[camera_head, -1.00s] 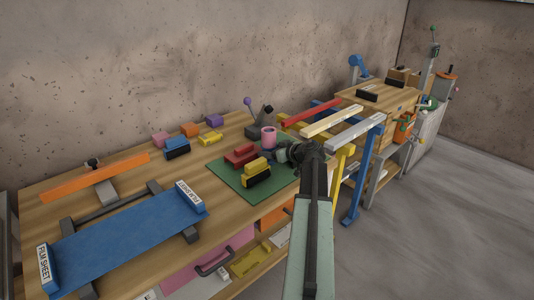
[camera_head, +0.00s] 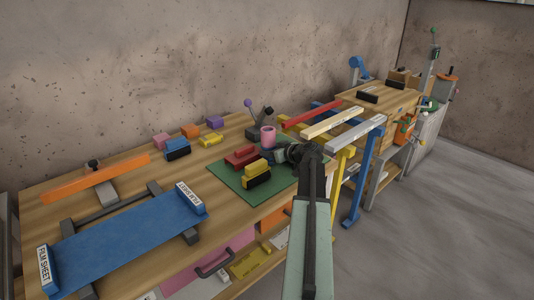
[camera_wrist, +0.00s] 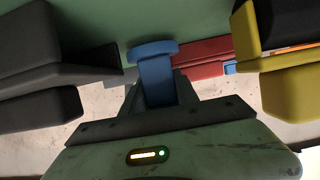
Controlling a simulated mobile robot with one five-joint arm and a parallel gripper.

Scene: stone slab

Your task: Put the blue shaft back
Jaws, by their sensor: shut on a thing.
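The blue shaft (camera_wrist: 157,78) is in the wrist view, with a wide round head and a narrower stem that runs down between my jaws. My gripper (camera_wrist: 158,98) is shut on the stem. In the head view my gripper (camera_head: 282,155) is low over the right part of the green mat (camera_head: 222,184), and I cannot make out the shaft there. Whether the shaft's head touches the mat is unclear.
A red block (camera_head: 241,156), a yellow block (camera_head: 257,167) on a black base and a pink cylinder (camera_head: 268,136) are close around my gripper. A dark grey block (camera_wrist: 70,62) is at left in the wrist view. A blue film sheet (camera_head: 125,237) fills the front left.

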